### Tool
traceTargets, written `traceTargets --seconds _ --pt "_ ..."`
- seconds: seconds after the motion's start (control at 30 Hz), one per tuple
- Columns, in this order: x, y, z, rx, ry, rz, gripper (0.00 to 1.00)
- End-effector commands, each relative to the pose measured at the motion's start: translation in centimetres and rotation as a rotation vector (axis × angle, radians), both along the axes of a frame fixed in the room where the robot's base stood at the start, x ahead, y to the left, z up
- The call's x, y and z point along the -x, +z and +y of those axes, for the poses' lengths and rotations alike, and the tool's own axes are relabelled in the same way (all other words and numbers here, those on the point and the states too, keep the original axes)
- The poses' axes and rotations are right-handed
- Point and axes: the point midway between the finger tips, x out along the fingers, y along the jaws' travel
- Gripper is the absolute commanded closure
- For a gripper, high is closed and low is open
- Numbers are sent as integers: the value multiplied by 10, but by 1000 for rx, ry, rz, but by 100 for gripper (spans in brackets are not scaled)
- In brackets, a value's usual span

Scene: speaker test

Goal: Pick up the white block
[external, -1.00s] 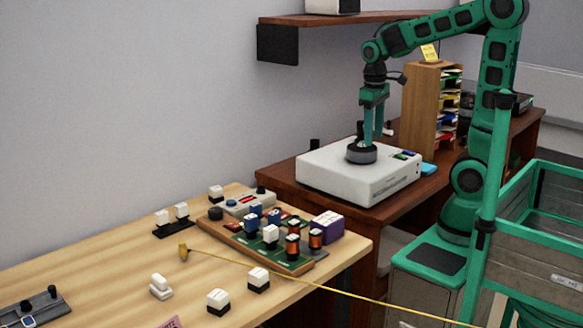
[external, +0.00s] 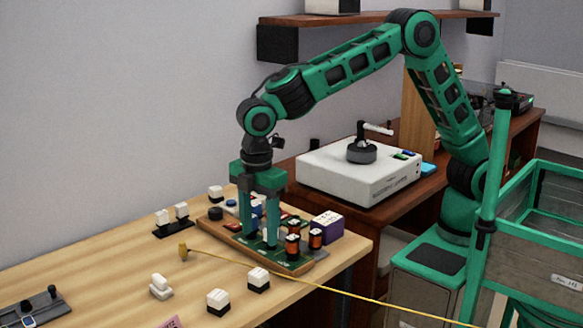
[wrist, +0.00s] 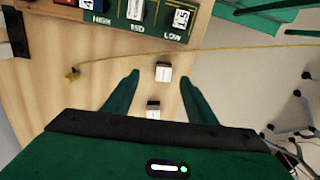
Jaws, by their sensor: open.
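Several white blocks with black lower parts are in view. Two stand near the front edge of the wooden table (external: 120,262), one white block (external: 217,300) and another white block (external: 258,279). In the wrist view, one white block (wrist: 162,72) shows between my fingertips and another white block (wrist: 153,109) shows closer to the palm. My gripper (external: 262,243) is open and empty, pointing down, its fingers in front of the component board (external: 225,238) in the external view. It also shows in the wrist view (wrist: 160,77). Its height above the table is unclear.
A white block on a pale base (external: 160,287) and a pair of white-topped blocks (external: 171,217) stand left. A yellow cable (external: 330,287) crosses the table to a yellow plug (external: 183,251). A purple box (external: 327,227) stands by the board; a white device (external: 335,174) is behind.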

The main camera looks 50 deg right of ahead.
Motion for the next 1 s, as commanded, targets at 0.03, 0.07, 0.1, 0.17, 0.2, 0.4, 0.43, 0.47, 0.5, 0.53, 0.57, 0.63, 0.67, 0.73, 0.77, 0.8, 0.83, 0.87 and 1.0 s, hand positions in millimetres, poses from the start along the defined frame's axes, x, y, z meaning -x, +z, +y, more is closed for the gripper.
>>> traceTargets --seconds 0.03,0.07,0.1,0.17,0.2,0.4,0.43,0.47,0.5,0.53,0.57,0.63,0.67,0.73,0.77,0.8,0.83,0.87,1.0 --pt "6 -2 6 -1 18 1 48" --pt "9 -4 9 -1 25 2 48" --pt "10 -7 11 0 30 3 48" --pt "11 -14 11 1 33 3 48" --pt "11 -19 11 0 33 3 48" --pt "11 -48 11 0 31 3 48" --pt "10 -51 11 0 31 3 48" --pt "10 -53 11 0 31 3 48" --pt "10 -56 11 -1 30 3 48" --pt "10 -57 11 -1 30 2 48" --pt "10 -58 11 -2 30 2 48" --pt "10 -61 11 -2 30 2 48" --pt "10 -62 11 -2 30 2 48" --pt "11 -67 10 0 30 3 48" --pt "11 -71 10 1 30 4 48" --pt "11 -76 10 1 30 4 48" --pt "11 -80 10 1 30 4 48" --pt "11 -84 11 1 30 4 48" --pt "11 -104 11 1 29 4 48"
